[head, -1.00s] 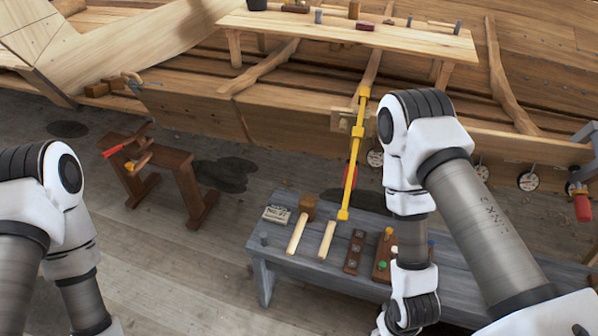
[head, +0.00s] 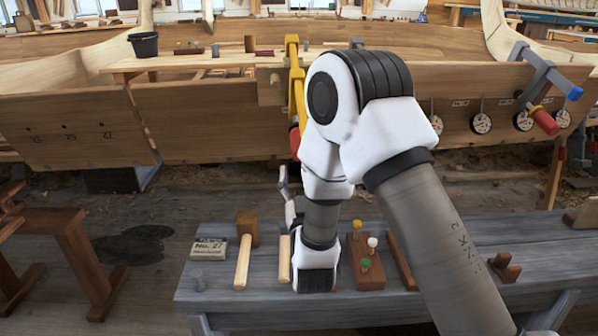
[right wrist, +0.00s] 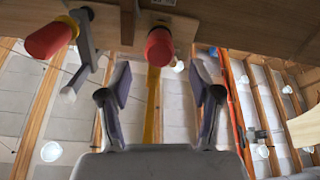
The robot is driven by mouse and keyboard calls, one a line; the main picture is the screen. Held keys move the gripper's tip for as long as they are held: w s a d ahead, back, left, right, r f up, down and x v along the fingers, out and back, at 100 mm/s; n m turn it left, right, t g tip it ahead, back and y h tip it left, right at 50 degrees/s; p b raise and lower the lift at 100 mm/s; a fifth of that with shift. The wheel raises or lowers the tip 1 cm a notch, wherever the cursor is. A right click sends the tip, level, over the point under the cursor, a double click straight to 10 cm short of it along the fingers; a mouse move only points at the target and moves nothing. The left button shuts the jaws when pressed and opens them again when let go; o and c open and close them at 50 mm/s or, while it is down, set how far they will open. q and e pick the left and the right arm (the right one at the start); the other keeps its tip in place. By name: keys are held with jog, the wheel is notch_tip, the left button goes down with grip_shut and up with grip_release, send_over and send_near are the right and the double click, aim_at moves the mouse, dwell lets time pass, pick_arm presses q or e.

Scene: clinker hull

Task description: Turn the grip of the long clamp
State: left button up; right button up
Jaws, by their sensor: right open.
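The long clamp is yellow (head: 296,80) and hangs upright at the hull's plank edge, partly hidden behind my right arm in the head view. Its red grip (head: 295,142) shows at the clamp's lower part. In the right wrist view the red grip (right wrist: 159,48) is ahead of the fingers, roughly centred between them, with the yellow bar (right wrist: 152,105) behind. My right gripper (right wrist: 160,82) is open and empty, pointing up from below the grip; no contact shows. In the head view only part of this gripper (head: 284,182) shows beside my forearm. My left gripper is out of view.
A grey clamp with a red grip (head: 545,122) hangs at the right, near several dials. A grey bench (head: 225,280) below holds a mallet (head: 245,245), a card (head: 209,248) and a block with coloured pegs (head: 366,262). A black bucket (head: 144,44) stands on the plank.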

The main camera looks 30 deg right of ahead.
aim_at(299, 144)
jog(key=x, duration=0.6)
jog(key=shift+w+d+r, duration=0.1)
jog(key=shift+w+d, duration=0.05)
jog(key=shift+w, duration=0.05)
jog(key=c, duration=1.1)
jog(key=shift+c, duration=0.2)
jog(key=shift+m+b, duration=0.3)
jog(key=shift+b, duration=0.05)
